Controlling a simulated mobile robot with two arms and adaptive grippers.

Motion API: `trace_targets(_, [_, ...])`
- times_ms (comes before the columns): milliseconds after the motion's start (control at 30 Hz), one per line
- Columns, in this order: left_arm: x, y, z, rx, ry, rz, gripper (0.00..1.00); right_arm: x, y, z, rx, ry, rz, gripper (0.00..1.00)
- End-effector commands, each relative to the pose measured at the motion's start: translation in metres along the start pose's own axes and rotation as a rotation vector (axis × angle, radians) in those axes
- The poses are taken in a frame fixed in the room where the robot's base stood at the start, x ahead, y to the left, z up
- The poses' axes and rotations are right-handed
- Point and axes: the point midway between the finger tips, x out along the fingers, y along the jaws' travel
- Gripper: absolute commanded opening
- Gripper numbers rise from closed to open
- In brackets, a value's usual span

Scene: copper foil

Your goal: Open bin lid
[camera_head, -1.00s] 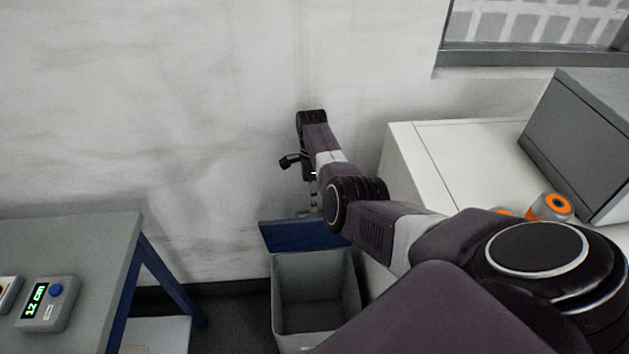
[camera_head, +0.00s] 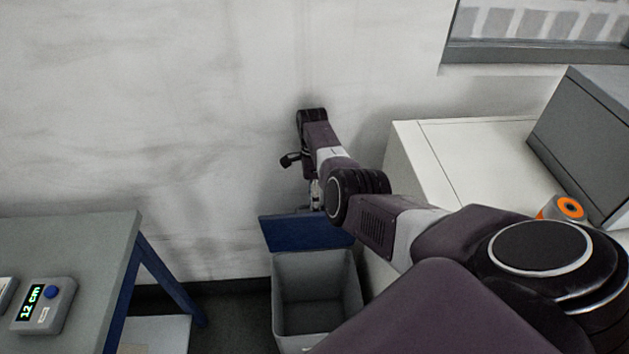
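The grey bin (camera_head: 318,285) stands on the floor between the table and the white cabinet, and its inside shows empty. Its blue lid (camera_head: 300,234) is raised and tilted back at the bin's far edge, toward the wall. My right arm reaches in from the lower right. My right gripper (camera_head: 316,198) is just above the lid's top edge, mostly hidden by the arm's wrist. I cannot tell whether it touches the lid or how its fingers stand. My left gripper is not in view.
A grey table (camera_head: 65,250) with blue legs stands at the left, with a display box reading 12 cm (camera_head: 45,305) on it. A white cabinet (camera_head: 465,160) with a grey box (camera_head: 585,140) and an orange roll (camera_head: 568,208) is at the right. The wall is close behind the bin.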

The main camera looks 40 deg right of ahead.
Motion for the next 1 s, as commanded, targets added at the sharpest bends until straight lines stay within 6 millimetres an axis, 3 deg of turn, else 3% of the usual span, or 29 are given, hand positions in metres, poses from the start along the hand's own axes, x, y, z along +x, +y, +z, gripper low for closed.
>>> trace_targets(33, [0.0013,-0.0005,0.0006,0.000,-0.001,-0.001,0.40,0.0067,0.0034,0.0030,-0.004,-0.004,0.009,0.26])
trace_targets(1000, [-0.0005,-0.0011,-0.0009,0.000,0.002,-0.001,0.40,-0.0006,0.0016,0.0000,0.001,0.001,0.004,0.26])
